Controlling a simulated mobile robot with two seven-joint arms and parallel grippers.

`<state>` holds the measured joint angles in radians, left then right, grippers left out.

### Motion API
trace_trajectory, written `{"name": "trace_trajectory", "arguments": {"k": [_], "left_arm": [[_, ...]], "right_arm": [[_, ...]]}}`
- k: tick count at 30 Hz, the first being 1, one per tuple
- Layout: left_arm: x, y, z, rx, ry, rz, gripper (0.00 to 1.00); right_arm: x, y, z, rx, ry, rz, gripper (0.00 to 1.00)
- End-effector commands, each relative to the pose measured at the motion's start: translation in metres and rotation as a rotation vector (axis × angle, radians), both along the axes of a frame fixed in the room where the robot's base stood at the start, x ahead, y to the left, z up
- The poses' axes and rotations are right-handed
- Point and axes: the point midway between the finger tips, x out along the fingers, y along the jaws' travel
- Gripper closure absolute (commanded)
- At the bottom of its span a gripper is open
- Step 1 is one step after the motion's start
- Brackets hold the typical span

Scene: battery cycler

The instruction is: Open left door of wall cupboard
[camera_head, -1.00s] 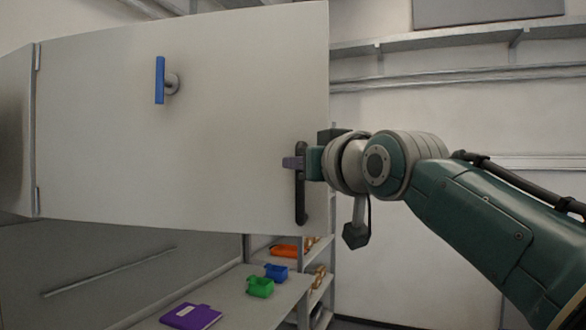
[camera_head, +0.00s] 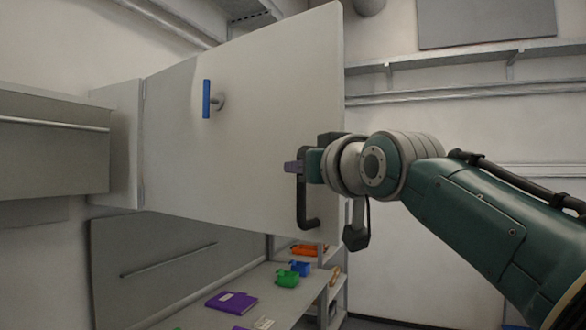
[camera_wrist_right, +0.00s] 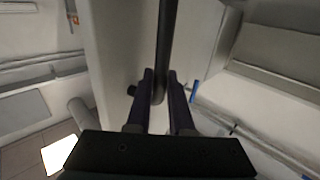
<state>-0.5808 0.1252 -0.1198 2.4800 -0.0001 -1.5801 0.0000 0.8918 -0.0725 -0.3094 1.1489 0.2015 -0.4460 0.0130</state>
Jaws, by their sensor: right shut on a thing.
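The pale cupboard door (camera_head: 245,130) fills the middle of the head view. It has its hinge side at the left, and its free right edge looks nearer to me. A black bar handle (camera_head: 308,212) is on its face near the free edge. My right gripper (camera_head: 294,167) is shut on this handle. In the right wrist view the dark handle bar (camera_wrist_right: 167,40) runs between the two fingers of my right gripper (camera_wrist_right: 164,80). The cupboard body (camera_head: 115,140) shows left of the hinge; its inside is hidden. My left gripper is out of view.
A blue bar (camera_head: 206,98) on a round mount sticks out from the door. Below, a worktop holds a purple book (camera_head: 231,302), a green bin (camera_head: 287,279) and a blue bin (camera_head: 300,268). A grey cabinet (camera_head: 50,150) hangs at the far left.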

Motion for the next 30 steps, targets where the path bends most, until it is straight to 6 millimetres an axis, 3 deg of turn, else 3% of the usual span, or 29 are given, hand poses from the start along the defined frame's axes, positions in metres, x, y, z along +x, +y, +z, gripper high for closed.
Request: {"name": "trace_trajectory", "arguments": {"k": [11,12,19,30], "left_arm": [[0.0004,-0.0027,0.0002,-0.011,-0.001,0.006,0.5],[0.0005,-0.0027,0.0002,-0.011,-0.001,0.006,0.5],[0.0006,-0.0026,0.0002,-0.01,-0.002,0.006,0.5],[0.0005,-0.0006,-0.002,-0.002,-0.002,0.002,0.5]], "right_arm": [[-0.0014,0.0065,-0.0014,0.001,0.004,0.011,1.0],[-0.0014,0.0066,-0.0014,0.001,0.004,0.011,0.78],[-0.0007,0.0042,-0.001,0.001,0.004,0.007,0.52],[-0.0028,0.0013,-0.0013,0.0,0.0,0.004,0.5]]}}
